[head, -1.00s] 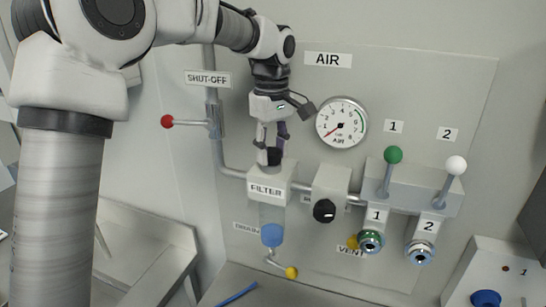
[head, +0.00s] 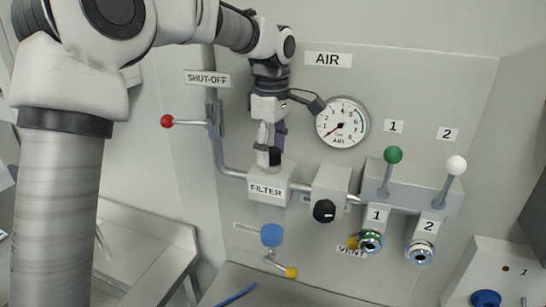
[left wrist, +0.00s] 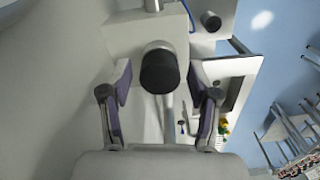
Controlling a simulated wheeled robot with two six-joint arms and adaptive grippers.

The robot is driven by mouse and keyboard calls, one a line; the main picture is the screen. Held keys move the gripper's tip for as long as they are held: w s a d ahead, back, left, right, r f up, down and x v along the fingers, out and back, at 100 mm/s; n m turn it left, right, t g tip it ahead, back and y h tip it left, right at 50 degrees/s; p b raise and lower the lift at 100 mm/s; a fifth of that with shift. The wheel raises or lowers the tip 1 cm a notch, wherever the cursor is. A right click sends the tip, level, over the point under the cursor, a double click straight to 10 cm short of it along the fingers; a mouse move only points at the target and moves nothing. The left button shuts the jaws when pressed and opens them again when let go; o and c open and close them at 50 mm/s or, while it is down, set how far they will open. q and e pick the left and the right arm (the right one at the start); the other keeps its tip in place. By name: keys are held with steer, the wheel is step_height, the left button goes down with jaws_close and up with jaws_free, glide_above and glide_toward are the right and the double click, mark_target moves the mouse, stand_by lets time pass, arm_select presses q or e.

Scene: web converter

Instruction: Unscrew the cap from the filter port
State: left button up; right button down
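The filter block (head: 267,190) is a pale box labelled FILTER on the air panel. A black round cap (head: 275,156) stands on its top. My left gripper (head: 268,152) points down over the block, with its fingers beside the cap. In the left wrist view the black cap (left wrist: 160,71) lies between the two purple-padded fingers (left wrist: 160,80). A gap shows on each side, so the gripper is open and not touching the cap. My right gripper is not in view.
A pressure gauge (head: 342,122) is close right of the gripper. A red-handled shut-off lever (head: 168,121) is at left. A black regulator knob (head: 324,211) and green (head: 393,155) and white (head: 456,165) levers are at right. A blue drain part (head: 272,235) hangs below the filter.

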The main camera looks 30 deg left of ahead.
arm_select(q)
steer(key=m, duration=0.4)
steer(key=m, duration=0.4)
steer(key=m, duration=0.4)
stand_by(0.4)
